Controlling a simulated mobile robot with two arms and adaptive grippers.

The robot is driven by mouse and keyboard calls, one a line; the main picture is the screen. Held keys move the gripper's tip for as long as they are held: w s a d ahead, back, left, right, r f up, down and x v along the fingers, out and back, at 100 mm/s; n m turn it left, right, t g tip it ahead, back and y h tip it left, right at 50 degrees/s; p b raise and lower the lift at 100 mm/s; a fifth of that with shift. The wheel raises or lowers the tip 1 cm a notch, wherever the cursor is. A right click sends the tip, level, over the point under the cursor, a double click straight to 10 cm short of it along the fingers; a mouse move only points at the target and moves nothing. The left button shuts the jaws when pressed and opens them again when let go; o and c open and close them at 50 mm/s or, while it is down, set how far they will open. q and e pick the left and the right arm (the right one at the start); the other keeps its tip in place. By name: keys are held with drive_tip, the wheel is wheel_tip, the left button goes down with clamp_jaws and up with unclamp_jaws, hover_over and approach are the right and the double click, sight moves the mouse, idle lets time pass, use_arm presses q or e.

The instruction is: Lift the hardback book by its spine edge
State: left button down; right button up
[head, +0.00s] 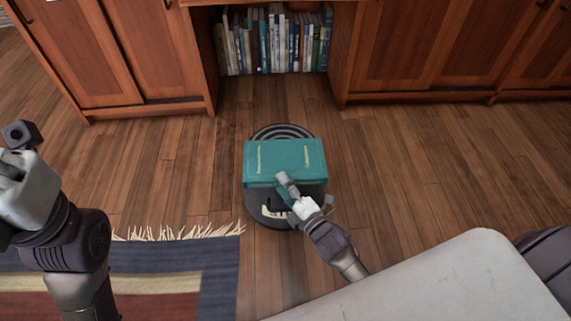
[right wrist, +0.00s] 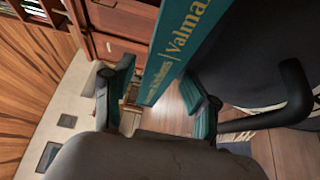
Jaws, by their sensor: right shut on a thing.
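The hardback book (head: 285,158) is teal with yellow lettering. In the head view it lies over a round dark stand in the middle of the floor. My right gripper (head: 286,186) is at the book's near edge and shut on it. In the right wrist view the lettered spine of the book (right wrist: 184,42) runs up between the two fingers of my right gripper (right wrist: 160,112). I cannot tell whether the book touches the stand. My left gripper (head: 14,160) is at the left edge of the head view, far from the book and partly cut off.
The round dark stand (head: 284,131) shows around the book. A low shelf of books (head: 272,40) is behind, between wooden cabinets (head: 150,50). A fringed striped rug (head: 170,262) lies at the lower left. Wooden floor (head: 430,165) is clear to the right.

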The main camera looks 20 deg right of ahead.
drive_tip(key=shift+w+d+r, duration=0.1)
drive_tip(key=shift+r, duration=0.1)
clamp_jaws()
drive_tip(key=shift+r, duration=0.15)
drive_tip(key=shift+r, duration=0.1)
